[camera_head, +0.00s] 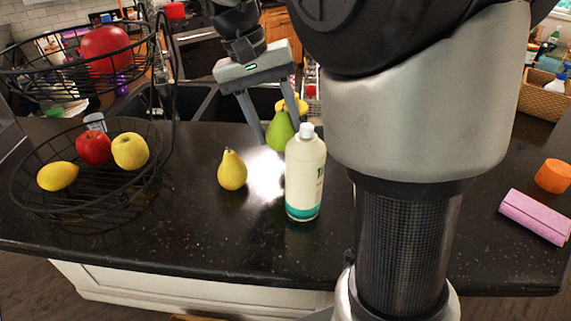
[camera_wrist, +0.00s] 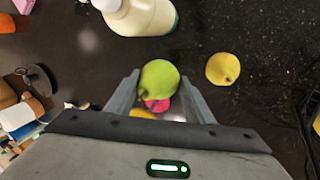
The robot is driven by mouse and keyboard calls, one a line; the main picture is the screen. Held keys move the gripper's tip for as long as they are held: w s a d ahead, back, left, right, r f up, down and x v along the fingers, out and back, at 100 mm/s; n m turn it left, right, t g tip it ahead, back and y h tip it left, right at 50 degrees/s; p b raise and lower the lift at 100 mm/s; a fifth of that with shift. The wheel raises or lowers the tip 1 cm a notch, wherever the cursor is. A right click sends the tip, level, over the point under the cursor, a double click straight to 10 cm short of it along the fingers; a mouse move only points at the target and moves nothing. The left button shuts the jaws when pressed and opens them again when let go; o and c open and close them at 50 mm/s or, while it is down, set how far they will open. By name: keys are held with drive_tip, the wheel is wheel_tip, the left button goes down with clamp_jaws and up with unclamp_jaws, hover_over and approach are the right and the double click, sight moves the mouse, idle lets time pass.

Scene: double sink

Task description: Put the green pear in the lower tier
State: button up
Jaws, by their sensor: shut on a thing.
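The green pear (camera_head: 280,131) is between the fingertips of my gripper (camera_head: 281,140), above the counter behind the white bottle. My gripper is shut on it. In the wrist view the green pear (camera_wrist: 159,79) sits between the two fingers. The lower tier (camera_head: 85,195) of the black wire fruit stand is at the left on the counter. It holds a lemon (camera_head: 58,176), a red apple (camera_head: 94,147) and a yellow apple (camera_head: 130,150). The upper tier (camera_head: 75,68) holds a large red fruit (camera_head: 105,48).
A yellow pear (camera_head: 232,170) and a white bottle (camera_head: 305,180) stand on the dark counter. The sink (camera_head: 190,103) is behind. A pink cloth (camera_head: 535,216) and an orange object (camera_head: 553,176) lie at the right. Counter between the stand and yellow pear is clear.

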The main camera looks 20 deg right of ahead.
wheel_tip(320, 180, down, 8)
drive_tip(key=shift+r+b, duration=0.15)
drive_tip(key=shift+b, duration=0.25)
drive_tip(key=o, duration=1.1)
drive_tip(key=shift+o, duration=0.2)
